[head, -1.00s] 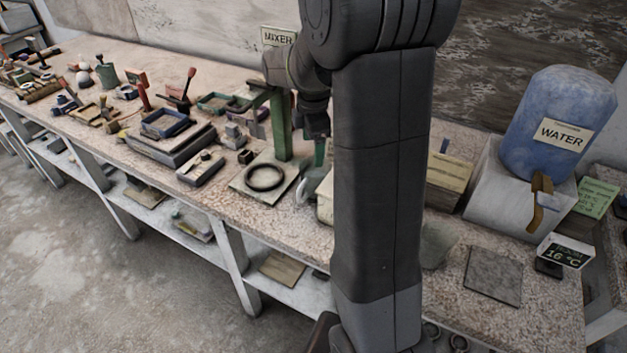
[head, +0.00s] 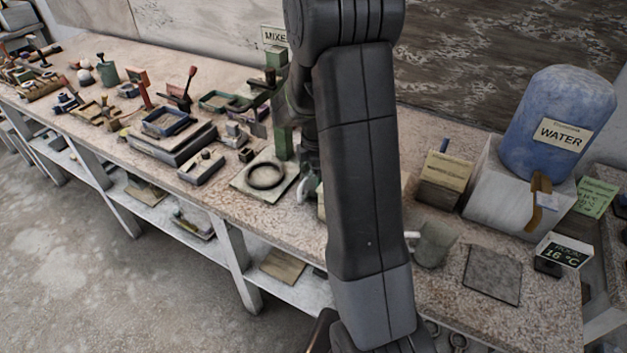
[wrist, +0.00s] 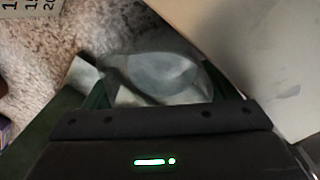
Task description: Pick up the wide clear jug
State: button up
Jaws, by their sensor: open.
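In the wrist view a clear, greyish rounded vessel (wrist: 165,72) lies ahead of my gripper (wrist: 168,92), between its two spread fingers. It looks like a jug; I see no contact. In the head view a pale, clear vessel (head: 304,192) shows beside the green stand, partly hidden by my arm. My gripper is mostly hidden behind my arm there.
A pale box-like surface (wrist: 260,50) fills the right of the wrist view, close to my gripper. The green stand (head: 283,140) and a plate with a black ring (head: 265,177) are to the left. The blue water container (head: 558,120) stands at the right.

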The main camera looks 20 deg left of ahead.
jog(key=shift+c, duration=0.4)
jog(key=c, duration=0.7)
jog(key=shift+r, duration=0.15)
